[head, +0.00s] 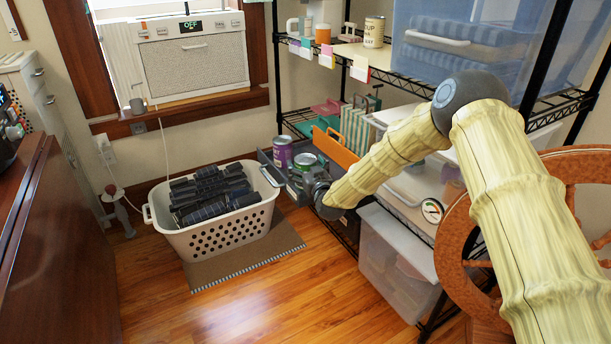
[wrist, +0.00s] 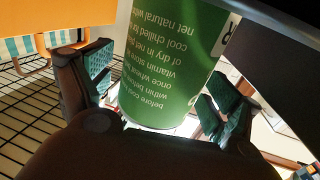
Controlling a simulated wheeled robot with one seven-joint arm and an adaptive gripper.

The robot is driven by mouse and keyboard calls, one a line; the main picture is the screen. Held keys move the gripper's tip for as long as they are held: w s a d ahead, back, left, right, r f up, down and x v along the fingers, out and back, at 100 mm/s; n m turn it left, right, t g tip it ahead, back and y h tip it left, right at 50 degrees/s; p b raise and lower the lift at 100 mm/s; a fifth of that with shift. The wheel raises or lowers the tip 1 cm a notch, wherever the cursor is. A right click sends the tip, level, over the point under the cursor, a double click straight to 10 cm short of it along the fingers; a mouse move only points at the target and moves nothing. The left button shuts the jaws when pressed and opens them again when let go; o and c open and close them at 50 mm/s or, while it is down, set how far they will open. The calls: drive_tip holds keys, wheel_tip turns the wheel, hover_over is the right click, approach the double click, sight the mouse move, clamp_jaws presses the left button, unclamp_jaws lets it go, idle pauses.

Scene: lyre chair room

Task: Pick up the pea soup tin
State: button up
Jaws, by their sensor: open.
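A green tin (wrist: 172,62) fills the middle of the wrist view, its small print upside down; no product name is readable. The same tin shows its top in the head view (head: 305,161), on the wire rack's lower left end. My gripper (wrist: 160,88) is open, with one patterned finger pad on each side of the tin. It cannot be told whether the pads touch it. In the head view my gripper (head: 299,186) is just in front of the tin and hides its lower part.
A purple tin (head: 283,152) stands just left of the green tin. An orange container (head: 334,151) is at its right. A cream tin (head: 374,32) stands on the upper shelf. A white laundry basket (head: 220,232) is on the floor at left. A spinning wheel (head: 455,262) is at right.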

drive_tip(key=shift+w, duration=0.1)
drive_tip(key=c, duration=1.5)
